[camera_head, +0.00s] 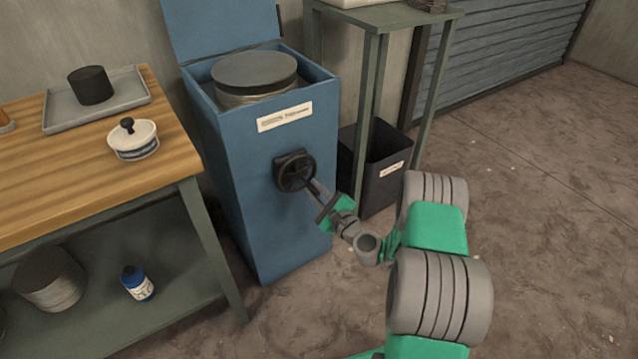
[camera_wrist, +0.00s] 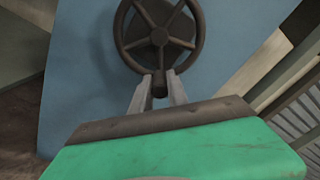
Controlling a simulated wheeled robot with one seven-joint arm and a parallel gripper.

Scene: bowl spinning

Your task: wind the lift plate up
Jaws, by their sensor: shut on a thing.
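A blue cabinet (camera_head: 285,222) stands with its top open. A round grey lift plate (camera_head: 254,69) sits on a drum-like stack in the opening, near the level of the cabinet's rim. A dark handwheel (camera_head: 295,171) with spokes is mounted on the cabinet's front. It also shows in the wrist view (camera_wrist: 157,36). My gripper (camera_head: 313,186) reaches the wheel from the lower right. In the wrist view my gripper (camera_wrist: 160,88) has its two fingers shut on the knob (camera_wrist: 159,89) at the bottom of the wheel's rim.
A wooden workbench (camera_head: 60,196) at the left bears a tray with a dark cylinder and a lidded white pot (camera_head: 134,139). A black bin (camera_head: 377,165) stands right of the cabinet under a grey-green stand (camera_head: 415,17). The floor at the right is clear.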

